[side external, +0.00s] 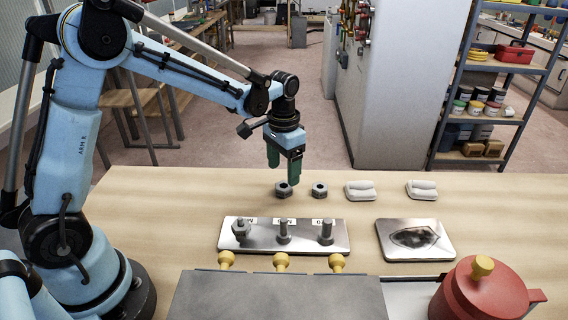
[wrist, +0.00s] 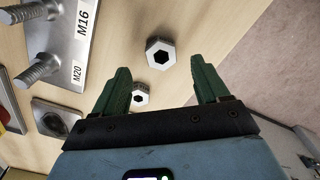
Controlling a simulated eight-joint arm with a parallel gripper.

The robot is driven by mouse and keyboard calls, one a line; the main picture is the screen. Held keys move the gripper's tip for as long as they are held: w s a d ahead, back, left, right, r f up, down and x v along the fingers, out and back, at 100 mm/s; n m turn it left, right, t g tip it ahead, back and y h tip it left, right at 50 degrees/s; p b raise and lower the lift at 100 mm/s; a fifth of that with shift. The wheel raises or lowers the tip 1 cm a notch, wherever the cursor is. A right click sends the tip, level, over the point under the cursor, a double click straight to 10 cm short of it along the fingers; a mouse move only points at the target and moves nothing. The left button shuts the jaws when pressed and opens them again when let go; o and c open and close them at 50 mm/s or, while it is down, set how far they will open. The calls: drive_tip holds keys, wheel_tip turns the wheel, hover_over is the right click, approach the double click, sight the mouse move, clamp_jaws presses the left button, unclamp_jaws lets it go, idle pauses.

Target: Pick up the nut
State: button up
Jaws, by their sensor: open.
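Two grey hex nuts lie flat on the wooden table: a left nut (side external: 283,190) and a right nut (side external: 319,190). My gripper (side external: 284,174) is open and empty, pointing down just above the left nut. In the wrist view, my green fingers (wrist: 160,66) are spread wide. The larger-looking nut (wrist: 153,45) shows between and just beyond their tips, with a dark hex hole. The other nut (wrist: 140,86) appears lower, nearer the left finger. Neither nut is held.
A metal plate (side external: 335,245) holds three upright bolts; the left bolt (side external: 240,222) has a nut around it. Yellow-knobbed handles (side external: 281,262) line a grey box.

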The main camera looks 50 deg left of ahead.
sight(284, 181)
wheel_tip(284, 181, down, 5)
drive_tip(key=shift+w+a+r, duration=0.1)
drive_tip(key=shift+c, duration=0.3)
drive_tip(key=c, duration=1.1)
